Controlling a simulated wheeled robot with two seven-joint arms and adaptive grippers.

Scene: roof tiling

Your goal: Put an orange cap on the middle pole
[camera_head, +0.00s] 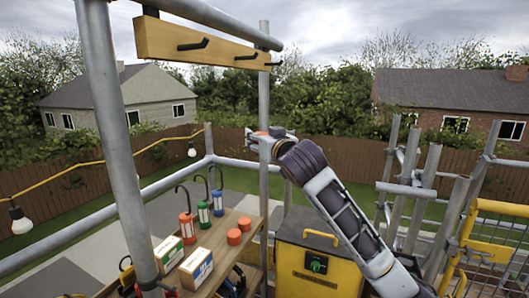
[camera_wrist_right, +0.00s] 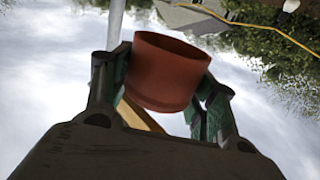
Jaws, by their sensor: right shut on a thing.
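My right gripper (camera_head: 266,137) is shut on an orange cap (camera_wrist_right: 165,72). The wrist view shows the cap between the two fingers, its hollow open end facing the top of the picture. In the head view my right arm reaches up and left, and the gripper overlaps a tall grey pole (camera_head: 263,85); I cannot tell whether they touch. Two more orange caps (camera_head: 234,237) (camera_head: 244,223) sit on the wooden shelf (camera_head: 216,241). Several grey poles (camera_head: 428,180) stand at the right; I cannot tell which is the middle pole. My left gripper is out of view.
A wooden beam with black hooks (camera_head: 195,43) hangs overhead. Hooked bottles (camera_head: 203,213) and small boxes (camera_head: 196,268) stand on the shelf. A yellow box (camera_head: 318,262) is below my right arm. Grey rails (camera_head: 100,215) and a yellow gate (camera_head: 490,250) flank the space.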

